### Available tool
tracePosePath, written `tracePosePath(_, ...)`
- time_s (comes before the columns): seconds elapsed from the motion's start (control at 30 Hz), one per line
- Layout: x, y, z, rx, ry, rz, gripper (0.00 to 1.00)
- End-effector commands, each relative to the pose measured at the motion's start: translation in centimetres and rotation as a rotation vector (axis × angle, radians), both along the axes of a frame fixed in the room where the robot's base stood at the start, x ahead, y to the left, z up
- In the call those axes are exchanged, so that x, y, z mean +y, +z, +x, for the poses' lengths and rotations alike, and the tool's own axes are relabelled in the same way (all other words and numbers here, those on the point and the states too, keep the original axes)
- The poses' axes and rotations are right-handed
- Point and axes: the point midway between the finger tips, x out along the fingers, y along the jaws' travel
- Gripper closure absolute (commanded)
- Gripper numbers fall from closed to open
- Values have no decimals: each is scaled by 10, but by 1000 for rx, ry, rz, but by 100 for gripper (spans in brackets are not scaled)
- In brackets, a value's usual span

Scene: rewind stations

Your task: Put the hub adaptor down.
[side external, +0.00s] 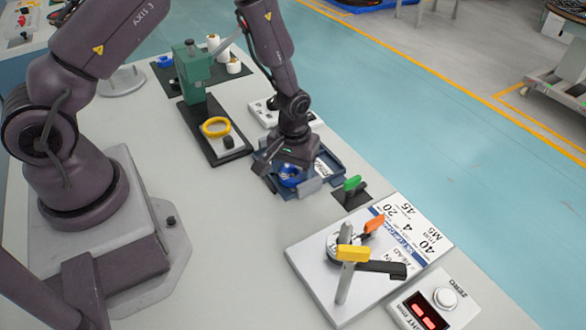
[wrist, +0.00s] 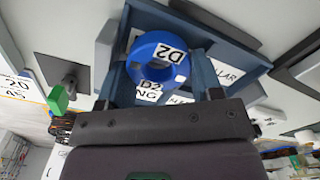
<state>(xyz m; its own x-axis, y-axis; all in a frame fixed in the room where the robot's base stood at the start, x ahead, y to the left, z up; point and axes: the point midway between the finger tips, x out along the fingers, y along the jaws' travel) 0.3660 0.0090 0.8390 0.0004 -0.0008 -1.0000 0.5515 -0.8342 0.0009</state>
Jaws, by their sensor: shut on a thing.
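The hub adaptor appears to be the blue ring (side external: 289,173), marked D2; it also shows in the wrist view (wrist: 138,58). My gripper (side external: 287,179) is shut on it, with one finger on each side. In the wrist view my gripper (wrist: 162,92) has the ring between its fingers, its open centre facing the camera. The ring is over or in a dark blue tray (side external: 332,174), whose wall also shows in the wrist view (wrist: 235,32). White labels lie in the tray, one ending in "LLAR". I cannot tell whether the ring touches the tray floor.
A green-handled part on a dark pad (side external: 352,190) stands just right of the tray. A white board with orange and yellow levers (side external: 330,270) is nearer the camera. A green press with a yellow ring (side external: 216,127) stands behind left. Bare table lies left of the tray.

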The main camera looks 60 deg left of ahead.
Motion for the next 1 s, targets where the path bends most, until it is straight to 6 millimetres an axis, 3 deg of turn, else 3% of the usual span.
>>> tracePosePath(0.57, 0, -18, 1, -7, 7, 1, 64)
tracePosePath(0.6, 0, -18, 1, -7, 7, 1, 36)
tracePosePath(0.63, 0, -18, 1, -6, 7, 2, 30)
tracePosePath(0.87, 0, -14, 2, -8, 6, 2, 30)
tracePosePath(1.0, 0, 4, 3, -12, 5, 2, 30)
